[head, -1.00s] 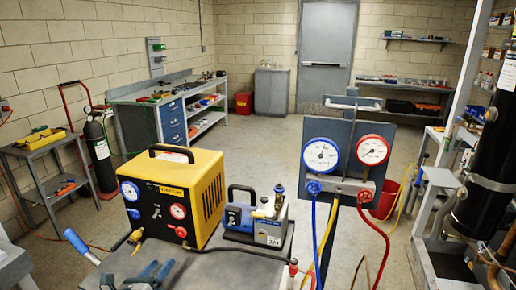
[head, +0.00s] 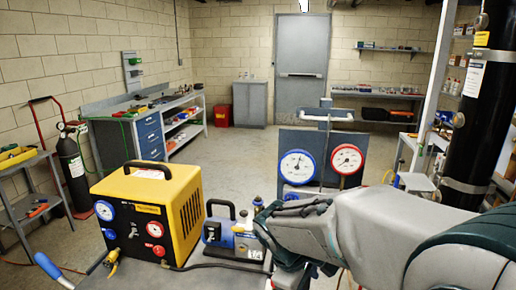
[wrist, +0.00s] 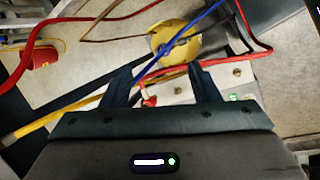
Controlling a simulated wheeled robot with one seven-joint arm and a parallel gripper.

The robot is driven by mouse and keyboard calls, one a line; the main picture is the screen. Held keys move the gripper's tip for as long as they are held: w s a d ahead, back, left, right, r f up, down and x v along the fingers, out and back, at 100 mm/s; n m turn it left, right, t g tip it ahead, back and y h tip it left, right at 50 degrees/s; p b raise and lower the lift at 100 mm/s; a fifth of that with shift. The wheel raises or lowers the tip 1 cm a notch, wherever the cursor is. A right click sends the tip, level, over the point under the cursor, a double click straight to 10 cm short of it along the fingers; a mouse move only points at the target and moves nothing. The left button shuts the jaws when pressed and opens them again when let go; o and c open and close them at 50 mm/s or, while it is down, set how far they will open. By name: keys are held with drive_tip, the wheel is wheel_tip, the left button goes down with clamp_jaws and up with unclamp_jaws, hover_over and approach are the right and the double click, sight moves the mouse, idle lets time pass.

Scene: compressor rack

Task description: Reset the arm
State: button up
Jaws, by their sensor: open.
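My arm reaches in from the right in the head view, across the front of the gauge panel, and its end is near the blue vacuum pump (head: 240,238). In the wrist view my gripper (wrist: 162,76) shows two dark fingers set apart, with a gap between them. A red and white fitting (wrist: 149,96) shows in that gap, but I cannot tell how far below the fingers it lies. Nothing is clearly held. In the head view the fingertips are hard to make out against the arm's end.
A yellow machine (head: 150,214) stands left of the pump. The gauge panel (head: 322,145) carries a blue and a red gauge. Red (wrist: 90,20), blue (wrist: 195,24) and yellow (wrist: 60,120) hoses run around the fingers. A black cylinder (head: 487,100) stands at right. The floor behind is open.

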drive_tip(key=s+d+r+m+y, duration=0.1)
drive_tip(key=s+d+m+y, duration=0.1)
drive_tip(key=s+m, duration=0.3)
drive_tip(key=s+d+r+m+t+y, duration=0.1)
drive_tip(key=s+d+m+y, duration=0.1)
drive_tip(key=s+m, duration=0.4)
drive_tip(key=shift+s+d+r, duration=0.15)
drive_tip(key=shift+s+r, duration=0.1)
idle(1.2)
